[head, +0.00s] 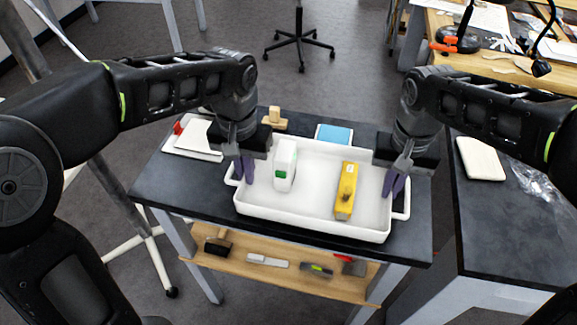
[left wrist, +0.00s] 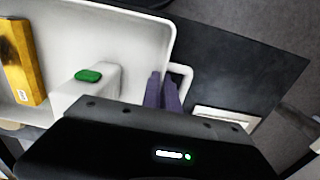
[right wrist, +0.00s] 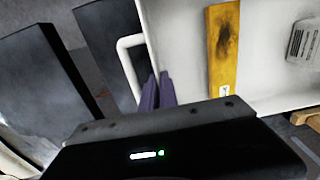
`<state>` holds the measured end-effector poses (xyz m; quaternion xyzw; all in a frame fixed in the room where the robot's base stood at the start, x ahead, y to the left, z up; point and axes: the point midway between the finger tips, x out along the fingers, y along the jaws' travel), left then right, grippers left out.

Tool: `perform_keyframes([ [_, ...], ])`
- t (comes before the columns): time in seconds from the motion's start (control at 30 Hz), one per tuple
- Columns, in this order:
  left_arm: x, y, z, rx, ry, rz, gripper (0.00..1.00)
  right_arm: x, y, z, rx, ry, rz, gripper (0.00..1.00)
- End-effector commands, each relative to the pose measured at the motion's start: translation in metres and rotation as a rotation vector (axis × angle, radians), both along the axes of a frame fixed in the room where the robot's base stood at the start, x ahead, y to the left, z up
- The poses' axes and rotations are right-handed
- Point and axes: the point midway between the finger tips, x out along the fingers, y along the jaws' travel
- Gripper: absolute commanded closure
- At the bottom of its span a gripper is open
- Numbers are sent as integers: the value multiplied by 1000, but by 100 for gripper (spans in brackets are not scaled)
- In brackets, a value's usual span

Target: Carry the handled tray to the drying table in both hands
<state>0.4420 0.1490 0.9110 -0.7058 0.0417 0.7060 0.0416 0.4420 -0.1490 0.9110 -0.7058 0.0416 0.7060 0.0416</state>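The handled tray (head: 315,206) is white, with a loop handle at each end, and is level over the dark-topped table. I cannot tell whether it touches the top. A white box with a green mark (head: 285,165) and a yellow block (head: 346,190) stand in it. My left gripper (head: 244,172) has its fingers close together across the tray's left end wall, beside the handle (left wrist: 187,78). My right gripper (head: 393,186) is likewise closed at the right end wall, by the handle (right wrist: 124,60). The wall between the fingers is mostly hidden. Nothing identifies the drying table.
The dark table (head: 160,185) also bears a blue item (head: 334,134), a wooden piece (head: 275,118) and a white plate (head: 192,140). Another dark table (head: 510,230) stands right, across a gap. A wooden workbench (head: 490,65) is behind it; a wheeled chair base (head: 299,42) stands at the back.

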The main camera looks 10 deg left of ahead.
Motion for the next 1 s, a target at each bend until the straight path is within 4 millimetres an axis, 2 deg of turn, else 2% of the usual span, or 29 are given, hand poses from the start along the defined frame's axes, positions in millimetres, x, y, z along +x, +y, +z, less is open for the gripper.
perform_keyframes([
  [0.03, 0, 0, -8, 0, -1, 0, 100, 0, 0, -8, 0, -1, 0, 100],
  [0.13, 0, 0, -16, 0, -1, 0, 100, 0, 0, -16, 0, -1, 0, 100],
  [0.2, 0, 0, -11, 0, 0, 0, 91, 0, 0, -11, 0, 0, 0, 91],
  [0.4, 0, 0, -11, 0, 0, 0, 75, 0, 0, -10, 0, 0, 0, 75],
  [0.77, 0, 0, -5, -1, -1, 0, 75, 0, 0, -10, 0, 0, 0, 75],
  [1.0, 1, 0, 28, -1, -4, 0, 75, 0, 0, -10, 0, 0, 0, 75],
])
